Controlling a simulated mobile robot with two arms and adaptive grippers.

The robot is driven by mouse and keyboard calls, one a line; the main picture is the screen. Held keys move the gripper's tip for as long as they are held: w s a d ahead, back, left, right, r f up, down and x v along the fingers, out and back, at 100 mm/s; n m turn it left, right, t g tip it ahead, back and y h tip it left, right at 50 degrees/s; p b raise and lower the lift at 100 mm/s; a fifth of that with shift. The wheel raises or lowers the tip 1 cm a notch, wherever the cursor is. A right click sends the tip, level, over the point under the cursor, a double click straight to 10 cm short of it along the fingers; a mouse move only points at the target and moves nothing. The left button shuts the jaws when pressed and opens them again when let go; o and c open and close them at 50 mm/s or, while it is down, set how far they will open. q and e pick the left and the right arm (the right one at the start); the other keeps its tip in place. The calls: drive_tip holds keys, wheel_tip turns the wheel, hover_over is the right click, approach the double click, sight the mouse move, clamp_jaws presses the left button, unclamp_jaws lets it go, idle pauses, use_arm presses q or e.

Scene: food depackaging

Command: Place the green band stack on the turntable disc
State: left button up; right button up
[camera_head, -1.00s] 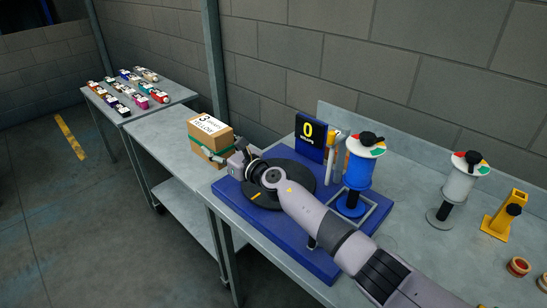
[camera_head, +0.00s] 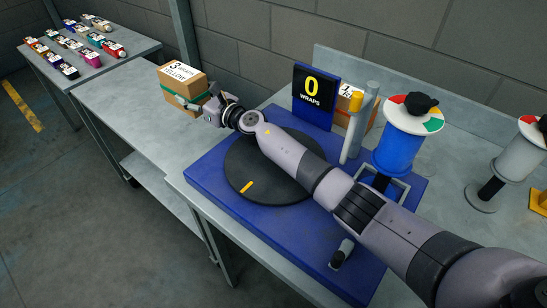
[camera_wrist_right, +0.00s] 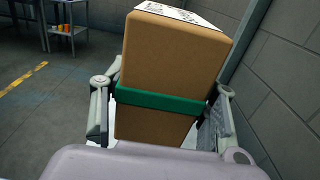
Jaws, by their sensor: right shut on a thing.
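The green band stack is a brown box (camera_head: 180,92) with a green band and a white label reading 3 wraps yellow. It stands upright on the left part of the steel tables, left of the turntable. My right gripper (camera_head: 208,108) is shut on it. In the right wrist view the fingers are on both sides of the box (camera_wrist_right: 165,65) at the green band (camera_wrist_right: 160,102). Whether its base touches the table is hidden. The dark turntable disc (camera_head: 240,165) has a yellow mark and lies empty on a blue base, under my right forearm. My left gripper is not in view.
A wraps counter (camera_head: 311,95) showing 0, grey posts (camera_head: 352,130) and a blue film roll (camera_head: 398,150) stand behind the disc. Another box (camera_head: 349,93) is partly hidden behind them. Small coloured packs (camera_head: 90,58) lie on the far-left table. A grey roll (camera_head: 515,160) stands at right.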

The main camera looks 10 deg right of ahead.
sight(202, 96)
drive_tip(key=p+v, duration=0.3)
drive_tip(key=shift+d+r+p, duration=0.25)
drive_tip(key=shift+r+p, duration=0.05)
drive_tip(key=shift+p, duration=0.1)
drive_tip(key=p+v, duration=0.3)
drive_tip(key=v, duration=0.6)
drive_tip(key=shift+s+p, duration=0.2)
drive_tip(key=shift+p, duration=0.15)
drive_tip(key=v, duration=1.5)
drive_tip(key=shift+d+f, duration=0.1)
drive_tip(key=shift+f, duration=0.3)
drive_tip(key=shift+s+d+b, duration=0.35)
drive_tip(key=shift+s, duration=0.15)
drive_tip(key=shift+s+d+f+b, duration=0.25)
drive_tip(key=shift+s+d+b, duration=0.2)
drive_tip(key=shift+s+b, duration=0.15)
drive_tip(key=shift+s+d+f+b, duration=0.3)
drive_tip(key=shift+s+d+b, duration=0.2)
drive_tip(key=shift+s, duration=0.15)
drive_tip(key=shift+f, duration=0.15)
drive_tip(key=shift+w, duration=0.1)
